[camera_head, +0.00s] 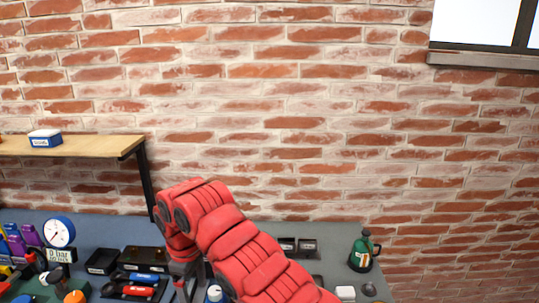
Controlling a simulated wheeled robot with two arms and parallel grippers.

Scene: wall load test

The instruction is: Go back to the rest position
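The task names no object of its own. My red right arm comes in from the bottom edge, right of the middle, rises over the bench and bends down at its wrist. My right gripper (187,287) points down over the bench near the bottom edge. It is small and partly cut off, so I cannot tell whether it is open or holds anything. My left gripper is not in view.
A grey bench (335,262) runs along a brick wall. It bears a pressure gauge (60,232), black trays (102,261), a red-and-black tool (138,291) and a green bottle (363,252). A wooden shelf (90,146) with a blue-and-white box (45,139) juts out at left.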

